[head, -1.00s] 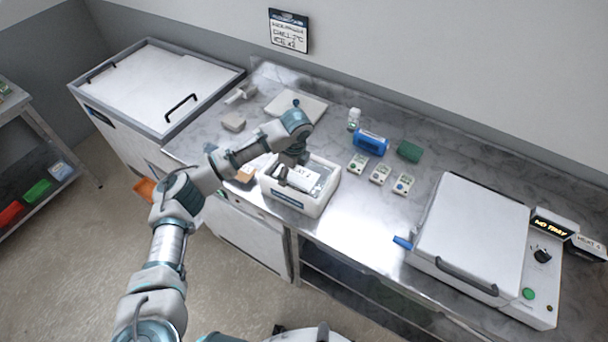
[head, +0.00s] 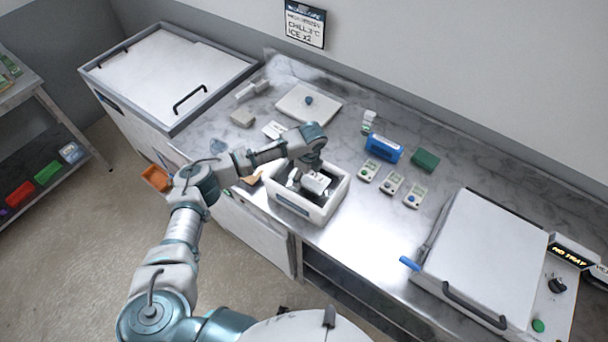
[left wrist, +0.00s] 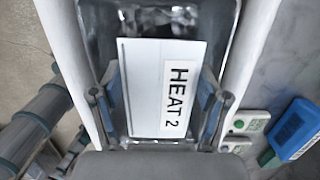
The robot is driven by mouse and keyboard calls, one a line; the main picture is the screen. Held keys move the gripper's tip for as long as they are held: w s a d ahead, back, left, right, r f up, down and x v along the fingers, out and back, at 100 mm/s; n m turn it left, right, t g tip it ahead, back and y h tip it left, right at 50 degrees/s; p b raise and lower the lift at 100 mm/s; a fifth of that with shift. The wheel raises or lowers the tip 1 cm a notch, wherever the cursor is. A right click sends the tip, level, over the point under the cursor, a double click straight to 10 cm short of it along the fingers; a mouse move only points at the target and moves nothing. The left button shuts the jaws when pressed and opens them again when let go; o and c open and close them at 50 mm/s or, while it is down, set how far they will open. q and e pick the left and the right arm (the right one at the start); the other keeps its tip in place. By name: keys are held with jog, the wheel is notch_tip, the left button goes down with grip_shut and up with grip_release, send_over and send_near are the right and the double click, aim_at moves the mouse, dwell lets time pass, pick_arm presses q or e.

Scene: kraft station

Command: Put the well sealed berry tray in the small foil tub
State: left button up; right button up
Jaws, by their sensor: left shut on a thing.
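My left gripper (head: 308,170) reaches down over the white open-topped box (head: 298,207) on the counter. Its fingers are shut on a white flat-faced piece marked HEAT 2 (head: 316,183). In the left wrist view the fingers (left wrist: 162,105) are on either side of this piece (left wrist: 150,90), with a dark, shiny interior behind it. I cannot tell whether it touches the box floor. Small pale items with coloured spots (head: 391,182) lie in a row right of the box. I cannot tell which thing is the berry tray or the small foil tub. My right gripper is not in view.
A blue object (head: 384,148) and a green block (head: 425,160) stand behind the row. A lidded white machine (head: 490,245) is at right, its display reading NO TRAY. A white board (head: 308,104) lies at the back.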

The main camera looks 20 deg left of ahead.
aim_at(307, 177)
pick_arm(q)
jog(key=shift+w+f, duration=0.1)
jog(key=shift+f, duration=0.3)
jog(key=shift+a, duration=0.1)
jog(key=shift+a+f, duration=0.15)
jog(key=shift+f, duration=0.45)
jog(key=o, duration=1)
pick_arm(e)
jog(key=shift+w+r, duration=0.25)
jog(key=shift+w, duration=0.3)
pick_arm(q)
jog(key=shift+r, duration=0.1)
jog(key=shift+r, duration=0.4)
jog(key=r, duration=0.4)
jog(key=d+r+b, duration=0.1)
jog(key=r, duration=0.7)
jog(key=shift+s+d+r, duration=0.1)
jog(key=shift+s+d, duration=0.25)
jog(key=shift+d, duration=0.05)
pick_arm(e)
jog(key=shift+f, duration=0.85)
